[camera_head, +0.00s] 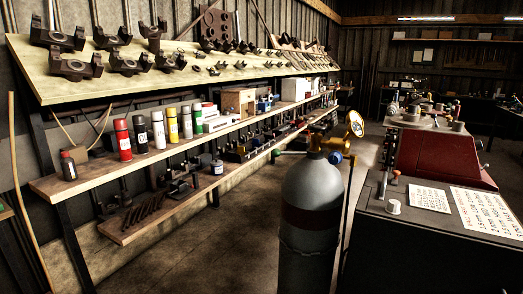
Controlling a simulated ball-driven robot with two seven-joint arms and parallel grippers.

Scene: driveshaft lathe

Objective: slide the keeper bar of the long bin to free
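Neither of my grippers is in the head view. I cannot pick out a long bin or a keeper bar anywhere in this view. The small parts on the lower shelves are too dark and small to tell apart.
A grey gas cylinder (311,190) stands in the middle foreground. A dark cabinet (425,240) and a red machine (440,155) are at the right. Shelving with a sloped board (120,85) and spray cans (158,130) runs along the left wall. Open floor (225,250) lies between.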

